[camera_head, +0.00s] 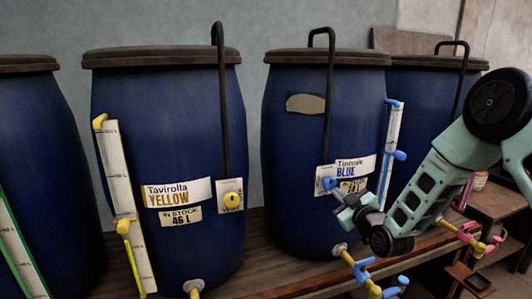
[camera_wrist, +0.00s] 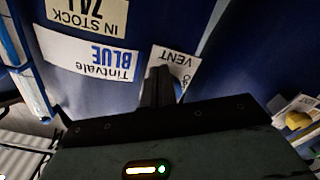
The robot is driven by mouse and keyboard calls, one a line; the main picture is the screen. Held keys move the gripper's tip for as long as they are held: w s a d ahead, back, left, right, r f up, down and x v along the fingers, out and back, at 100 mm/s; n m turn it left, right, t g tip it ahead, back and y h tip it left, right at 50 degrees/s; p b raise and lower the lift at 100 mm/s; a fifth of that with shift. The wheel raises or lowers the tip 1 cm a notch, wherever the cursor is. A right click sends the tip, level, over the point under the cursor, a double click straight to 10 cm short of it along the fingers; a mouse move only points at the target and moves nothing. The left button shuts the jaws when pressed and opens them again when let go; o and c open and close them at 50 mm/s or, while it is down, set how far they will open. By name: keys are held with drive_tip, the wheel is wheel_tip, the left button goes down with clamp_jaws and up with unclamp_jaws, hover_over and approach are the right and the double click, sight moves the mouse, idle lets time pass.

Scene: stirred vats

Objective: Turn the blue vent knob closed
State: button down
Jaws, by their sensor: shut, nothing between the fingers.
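The blue vent knob (camera_head: 328,183) is on a white vent plate on the front of the blue-labelled vat (camera_head: 290,180), left of its "Tintvale BLUE" label (camera_head: 359,167). My gripper (camera_head: 341,194) reaches in from the right, its fingertips right at the knob. In the wrist view, which is upside down, the dark fingers (camera_wrist: 158,86) are together in front of the VENT plate (camera_wrist: 173,63). They hide most of the knob; only a bit of blue (camera_wrist: 178,89) shows beside them. The fingers are shut and empty. I cannot tell whether they touch the knob or how it is turned.
A yellow knob (camera_head: 232,199) sits on the "Tavirolla YELLOW" vat (camera_head: 165,100) to the left. A blue sight gauge (camera_head: 390,150) stands on the blue vat's right side. Blue and yellow taps (camera_head: 365,272) stick out below. A wooden bench (camera_head: 262,270) carries the vats.

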drive_tip(key=shift+a+r, duration=0.15)
drive_tip(key=shift+r, duration=0.05)
idle(0.3)
drive_tip(key=shift+s+a+b, duration=0.1)
drive_tip(key=shift+a+b, duration=0.25)
drive_tip(key=shift+b, duration=1.85)
drive_tip(key=shift+f, duration=0.1)
drive_tip(key=b+v, duration=0.2)
drive_tip(key=v, duration=0.4)
drive_tip(key=shift+d+f+b, duration=0.35)
drive_tip(key=shift+b, duration=0.05)
